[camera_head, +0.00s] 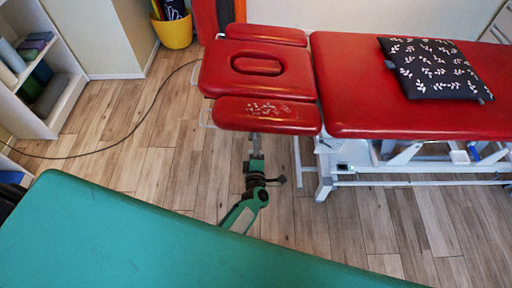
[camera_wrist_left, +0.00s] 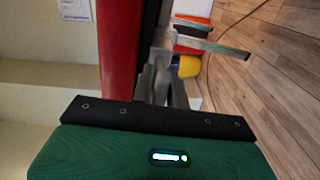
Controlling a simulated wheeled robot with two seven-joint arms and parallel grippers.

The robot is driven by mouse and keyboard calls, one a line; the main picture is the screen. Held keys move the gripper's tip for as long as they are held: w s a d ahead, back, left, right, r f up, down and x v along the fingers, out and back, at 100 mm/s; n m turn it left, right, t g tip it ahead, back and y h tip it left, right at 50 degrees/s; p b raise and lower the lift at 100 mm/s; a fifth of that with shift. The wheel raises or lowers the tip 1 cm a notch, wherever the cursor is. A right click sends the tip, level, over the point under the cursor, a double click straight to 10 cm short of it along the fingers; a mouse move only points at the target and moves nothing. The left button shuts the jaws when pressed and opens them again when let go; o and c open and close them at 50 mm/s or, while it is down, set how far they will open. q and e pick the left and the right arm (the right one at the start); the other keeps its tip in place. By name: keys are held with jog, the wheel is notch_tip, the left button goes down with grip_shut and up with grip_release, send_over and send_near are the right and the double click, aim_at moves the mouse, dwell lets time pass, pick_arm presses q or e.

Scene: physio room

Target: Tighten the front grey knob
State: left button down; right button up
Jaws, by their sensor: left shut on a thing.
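The red treatment table (camera_head: 375,105) has a head section (camera_head: 214,75) with a face hole and a red armrest on each side. My left gripper (camera_head: 254,147) is under the edge of the front armrest (camera_head: 265,116), with its wrist below. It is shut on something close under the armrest. I cannot make out the front grey knob, which the gripper and armrest seem to hide. In the left wrist view the red pad (camera_wrist_left: 118,50) stands close in front of the gripper, with grey metal parts beside it. My right gripper is not in view.
A teal padded surface (camera_head: 150,240) fills the bottom and covers part of my left arm. A patterned dark cushion (camera_head: 435,68) lies on the red table. A cable (camera_head: 130,142) crosses the wooden floor. A yellow bin (camera_head: 175,33) and white shelves (camera_head: 65,100) stand at the left.

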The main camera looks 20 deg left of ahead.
pick_arm(q)
jog(key=shift+m, duration=0.3)
jog(key=shift+d, duration=0.1)
jog(key=c, duration=1.4)
grip_release()
